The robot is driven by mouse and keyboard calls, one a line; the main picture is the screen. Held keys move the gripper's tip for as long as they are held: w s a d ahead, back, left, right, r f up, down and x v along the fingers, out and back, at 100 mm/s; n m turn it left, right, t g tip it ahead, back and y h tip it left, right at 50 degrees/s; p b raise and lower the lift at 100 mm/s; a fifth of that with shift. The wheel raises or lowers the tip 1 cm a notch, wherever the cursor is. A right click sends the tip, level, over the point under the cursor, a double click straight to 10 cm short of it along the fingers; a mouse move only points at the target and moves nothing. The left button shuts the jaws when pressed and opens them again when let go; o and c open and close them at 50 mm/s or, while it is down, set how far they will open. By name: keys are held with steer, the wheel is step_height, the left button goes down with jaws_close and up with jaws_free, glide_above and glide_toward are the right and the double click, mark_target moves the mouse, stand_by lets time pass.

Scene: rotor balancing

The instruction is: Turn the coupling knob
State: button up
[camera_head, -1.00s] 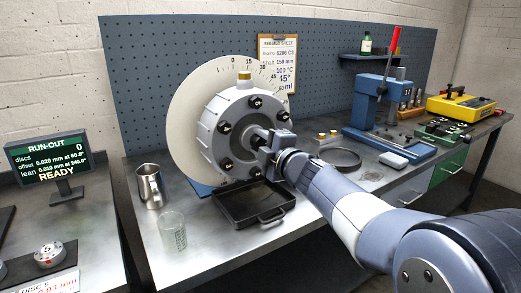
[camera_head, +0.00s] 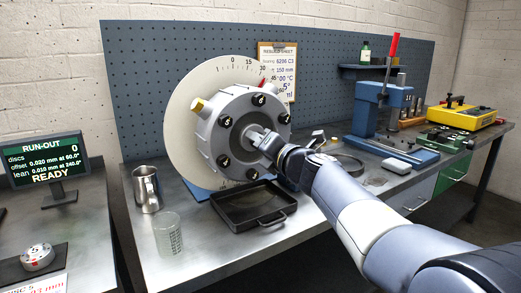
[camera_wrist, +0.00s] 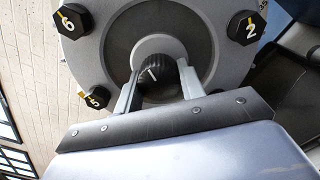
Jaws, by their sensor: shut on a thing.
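The coupling knob (camera_wrist: 153,73) is black and ribbed, with a white line on its face. It sits at the centre of the round grey housing (camera_head: 222,103), which has several numbered black bolts around its rim. In the wrist view my gripper (camera_wrist: 158,88) has one finger on each side of the knob and is shut on it. In the head view my gripper (camera_head: 266,143) reaches the housing's centre from the right and hides the knob. A brass plug (camera_head: 197,106) is at the housing's upper left. A pale graduated disc (camera_head: 179,120) stands behind it.
A black drip tray (camera_head: 238,222) lies below the housing. A metal jug (camera_head: 147,188) and a clear beaker (camera_head: 168,236) stand to its left. A blue press (camera_head: 374,110) is at the right. The run-out screen (camera_head: 47,160) reads READY.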

steer(key=n, duration=0.1)
steer(key=n+b, duration=0.1)
steer(key=n, duration=0.1)
steer(key=n+b, duration=0.1)
steer(key=shift+f, duration=0.25)
steer(key=shift+d+r+n+b, duration=0.1)
steer(key=shift+n+b, duration=0.4)
steer(key=shift+n, duration=1)
steer(key=o, duration=1)
steer(key=v, duration=1)
steer(key=shift+s+d, duration=0.25)
steer(key=shift+s, duration=0.05)
